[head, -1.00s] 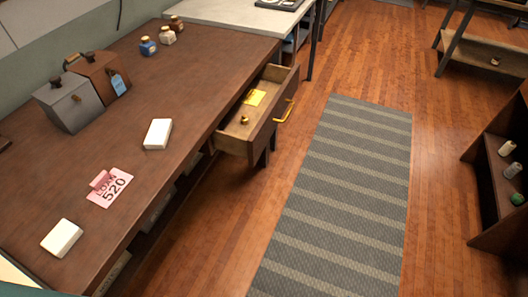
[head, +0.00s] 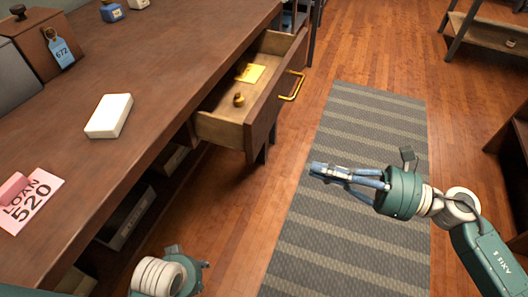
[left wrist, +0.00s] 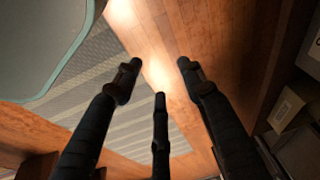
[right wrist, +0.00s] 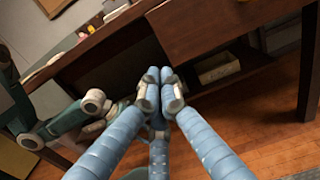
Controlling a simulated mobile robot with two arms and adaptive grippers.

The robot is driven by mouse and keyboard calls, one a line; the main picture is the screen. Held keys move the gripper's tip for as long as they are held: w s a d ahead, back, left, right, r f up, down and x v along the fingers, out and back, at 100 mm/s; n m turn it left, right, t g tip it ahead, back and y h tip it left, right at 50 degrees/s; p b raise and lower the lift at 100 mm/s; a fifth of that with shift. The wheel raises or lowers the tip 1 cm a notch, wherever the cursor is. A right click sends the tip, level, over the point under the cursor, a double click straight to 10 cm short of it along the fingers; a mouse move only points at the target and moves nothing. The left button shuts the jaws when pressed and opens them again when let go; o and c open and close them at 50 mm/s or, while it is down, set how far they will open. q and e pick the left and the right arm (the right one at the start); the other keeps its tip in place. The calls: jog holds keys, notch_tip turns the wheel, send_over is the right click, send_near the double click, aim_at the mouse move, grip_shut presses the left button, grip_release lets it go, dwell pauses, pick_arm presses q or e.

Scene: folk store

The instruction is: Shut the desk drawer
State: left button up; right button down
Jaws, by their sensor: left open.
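The desk drawer (head: 222,131) stands pulled out from the brown desk (head: 165,75) in the head view. Its front has a yellow handle (head: 291,86). A yellow paper (head: 250,73) and a small brass object (head: 239,99) lie inside it. My right gripper (head: 317,169) is to the right of and nearer than the drawer, apart from it, over the rug. Its blue fingers meet at the tips in the right wrist view (right wrist: 164,85), with nothing seen between them. My left gripper (left wrist: 157,75) has its dark fingers spread and empty; in the head view only its wrist part shows at the bottom.
A white box (head: 109,116), a pink card (head: 30,200) and a tagged brown box (head: 50,45) sit on the desktop. Shelves with boxes are under the desk. A striped grey rug (head: 350,125) covers the floor beside it. Shelving stands at the right edge.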

pick_arm(q)
jog(key=shift+s+f+p, duration=0.2)
jog(key=shift+f+p, duration=0.6)
jog(key=shift+f, duration=2.1)
pick_arm(e)
jog(key=x, duration=1.3)
pick_arm(q)
jog(key=shift+d, duration=0.1)
pick_arm(e)
jog(key=x, duration=1.3)
jog(key=shift+w+a, duration=0.1)
jog(key=shift+a, duration=0.05)
jog(key=shift+w+a, duration=0.1)
jog(key=shift+a, duration=0.2)
pick_arm(q)
jog(key=shift+s+d+f, duration=0.1)
jog(key=shift+f, duration=0.2)
pick_arm(e)
jog(key=shift+r, duration=0.1)
pick_arm(q)
jog(key=shift+f, duration=0.1)
pick_arm(e)
jog(key=shift+d, duration=0.1)
